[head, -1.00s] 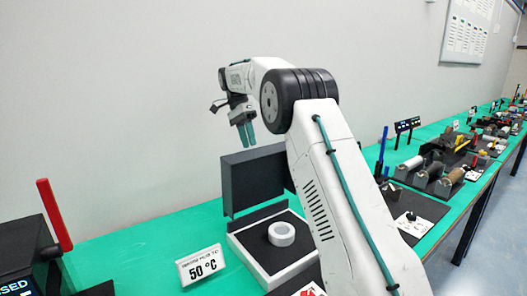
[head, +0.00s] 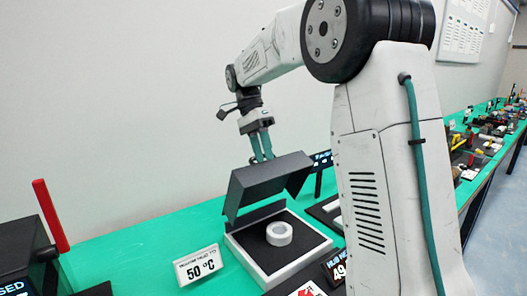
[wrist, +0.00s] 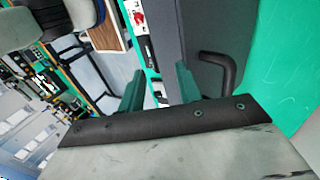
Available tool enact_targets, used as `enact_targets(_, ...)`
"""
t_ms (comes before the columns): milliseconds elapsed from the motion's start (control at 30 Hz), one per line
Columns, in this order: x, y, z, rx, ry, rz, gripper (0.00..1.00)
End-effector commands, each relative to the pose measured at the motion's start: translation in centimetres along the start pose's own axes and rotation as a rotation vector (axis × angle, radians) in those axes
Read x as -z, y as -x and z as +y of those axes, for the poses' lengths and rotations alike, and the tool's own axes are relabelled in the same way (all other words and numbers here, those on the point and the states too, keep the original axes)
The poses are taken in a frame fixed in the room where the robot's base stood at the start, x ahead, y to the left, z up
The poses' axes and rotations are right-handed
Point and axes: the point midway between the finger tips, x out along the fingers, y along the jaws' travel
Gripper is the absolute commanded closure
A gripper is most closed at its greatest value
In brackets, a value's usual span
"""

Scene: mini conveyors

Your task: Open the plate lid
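The dark plate lid (head: 262,184) stands raised and tilted over the back of the heating plate (head: 262,267) in the head view. A white ring (head: 279,233) lies on the plate. My gripper (head: 262,158) points down at the lid's upper edge, its two green fingers apart. In the wrist view, the fingers of my gripper (wrist: 160,75) are open with nothing held between them. The lid (wrist: 205,25) shows there as a grey panel, and its black curved handle (wrist: 226,72) is to the right of the fingers, not between them. Whether a finger touches the lid is unclear.
A white "50 °C" sign (head: 200,266) stands left of the plate, and another display (head: 335,268) is at its right. A dark machine with a red rod (head: 51,215) is at far left.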

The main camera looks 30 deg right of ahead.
Motion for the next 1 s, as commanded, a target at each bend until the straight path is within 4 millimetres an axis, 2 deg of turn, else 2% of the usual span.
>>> enact_targets(333,-0.1,-0.1,0.4,0.001,0.0,0.0,0.66)
enact_targets(400,-0.2,-0.1,0.4,0.002,0.001,0.001,0.86)
enact_targets(467,-0.4,0.3,0.7,0.012,0.003,0.005,1.0)
enact_targets(600,-1.3,1.8,3.3,0.059,0.012,0.03,1.0)
enact_targets(700,-1.7,2.3,5.3,0.163,0.01,0.099,1.0)
enact_targets(800,-1.5,2.5,6.4,0.326,-0.005,0.195,1.0)
enact_targets(1000,-0.7,3.2,6.1,0.683,-0.016,0.365,1.0)
